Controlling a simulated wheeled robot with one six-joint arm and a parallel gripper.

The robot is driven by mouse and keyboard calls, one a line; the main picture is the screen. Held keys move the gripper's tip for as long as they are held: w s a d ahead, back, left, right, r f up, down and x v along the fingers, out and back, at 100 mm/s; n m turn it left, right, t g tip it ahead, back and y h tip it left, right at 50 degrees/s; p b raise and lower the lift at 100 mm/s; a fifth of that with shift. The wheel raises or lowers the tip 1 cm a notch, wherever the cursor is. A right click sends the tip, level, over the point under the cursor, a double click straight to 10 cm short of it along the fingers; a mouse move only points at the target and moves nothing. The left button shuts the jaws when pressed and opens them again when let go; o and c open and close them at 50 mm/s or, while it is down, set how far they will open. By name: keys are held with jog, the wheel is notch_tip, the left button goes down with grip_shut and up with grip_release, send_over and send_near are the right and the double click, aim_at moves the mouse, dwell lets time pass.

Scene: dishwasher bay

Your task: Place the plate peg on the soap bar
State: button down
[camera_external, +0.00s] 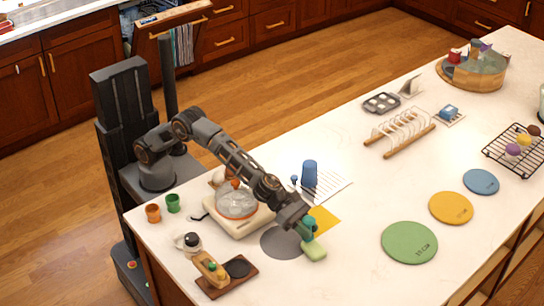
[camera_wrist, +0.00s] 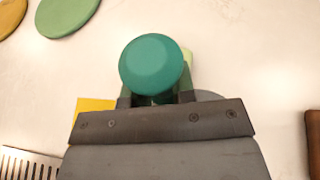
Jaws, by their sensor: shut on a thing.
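My gripper (camera_external: 304,226) is shut on the plate peg, a teal piece with a round top. In the external view the plate peg (camera_external: 309,224) is at the gripper's tip, just above the soap bar. In the wrist view the round top of the plate peg (camera_wrist: 155,62) sits between the fingers. The soap bar (camera_external: 314,250) is a pale green block lying on the counter. In the wrist view only a sliver of the soap bar (camera_wrist: 188,56) shows behind the peg. I cannot tell whether the peg's lower end touches the soap.
A grey disc (camera_external: 278,243) and a yellow square (camera_external: 325,219) lie flat beside the soap. A scale with a glass bowl (camera_external: 237,203) stands to the left. A green disc (camera_external: 409,243) lies to the right. The counter front between soap and green disc is clear.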

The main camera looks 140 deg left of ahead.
jog(key=c, duration=1)
grip_release()
jog(key=shift+o, duration=0.2)
jog(key=shift+r, duration=0.15)
jog(key=b+v, duration=0.3)
jog(key=v, duration=0.9)
